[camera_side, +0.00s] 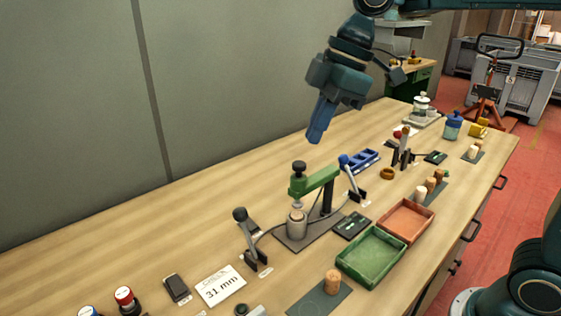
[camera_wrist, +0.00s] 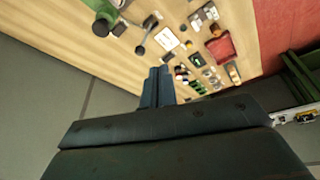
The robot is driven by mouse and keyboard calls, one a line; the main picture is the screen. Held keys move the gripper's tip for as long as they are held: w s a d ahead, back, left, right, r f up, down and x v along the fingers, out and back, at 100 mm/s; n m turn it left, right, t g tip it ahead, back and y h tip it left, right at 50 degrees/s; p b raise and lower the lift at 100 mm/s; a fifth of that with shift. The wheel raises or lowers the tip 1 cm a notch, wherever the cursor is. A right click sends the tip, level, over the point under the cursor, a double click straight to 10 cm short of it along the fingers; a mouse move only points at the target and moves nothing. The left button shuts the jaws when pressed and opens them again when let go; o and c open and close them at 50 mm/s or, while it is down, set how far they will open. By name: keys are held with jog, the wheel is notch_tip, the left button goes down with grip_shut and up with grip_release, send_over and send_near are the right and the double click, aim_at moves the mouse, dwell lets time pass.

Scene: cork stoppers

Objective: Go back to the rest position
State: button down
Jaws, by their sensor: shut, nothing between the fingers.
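My gripper (camera_side: 315,136) hangs in the air above the workbench in the side view, fingers pointing down. Its blue fingers are closed together with nothing between them. It is above and behind the green press (camera_side: 314,180), clear of everything on the bench. In the wrist view my gripper (camera_wrist: 159,72) shows its fingers side by side, with the bench beyond. A cork stopper (camera_side: 333,281) stands on a dark mat at the front of the bench. More corks (camera_side: 430,186) stand in a row on another mat farther right.
A green tray (camera_side: 345,267) and a red tray (camera_side: 384,221) lie right of the press. Levers with dark and blue knobs stand beside it. A card reading 31 mm (camera_side: 221,286) lies at front left. The grey wall (camera_side: 80,110) is behind. The bench's back left is bare.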

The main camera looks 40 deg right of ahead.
jog(key=s+d+f+m+t+h, duration=0.25)
jog(key=s+d+m, duration=0.35)
jog(key=s, duration=0.3)
jog(key=s+d+f+m+t+h, duration=0.1)
jog(key=s+d+f+m, duration=0.4)
jog(key=s, duration=0.4)
jog(key=w+a+r+n+g+y, duration=0.1)
jog(key=w+a+r+n, duration=0.25)
jog(key=w, duration=0.35)
jog(key=w+a+r+n+y, duration=0.1)
jog(key=w+a+r+n, duration=0.1)
jog(key=w+a+n, duration=0.35)
jog(key=n+g+y, duration=0.2)
jog(key=n, duration=0.6)
send_over(241, 214)
jog(key=s+d, duration=0.1)
jog(key=s, duration=0.2)
notch_tip(241, 214, down, 3)
jog(key=shift+s+f, duration=0.1)
jog(key=shift+f, duration=0.1)
jog(key=shift+f, duration=0.15)
jog(key=shift+d+f+x, duration=0.15)
jog(key=shift+d+x, duration=0.35)
jog(key=shift+x, duration=1.55)
jog(key=shift+d+f+x, duration=0.15)
jog(key=shift+d+x, duration=0.3)
jog(key=shift+x, duration=1.65)
jog(key=shift+d+f+x, duration=0.15)
jog(key=shift+d+x, duration=0.35)
jog(key=shift+x, duration=1.55)
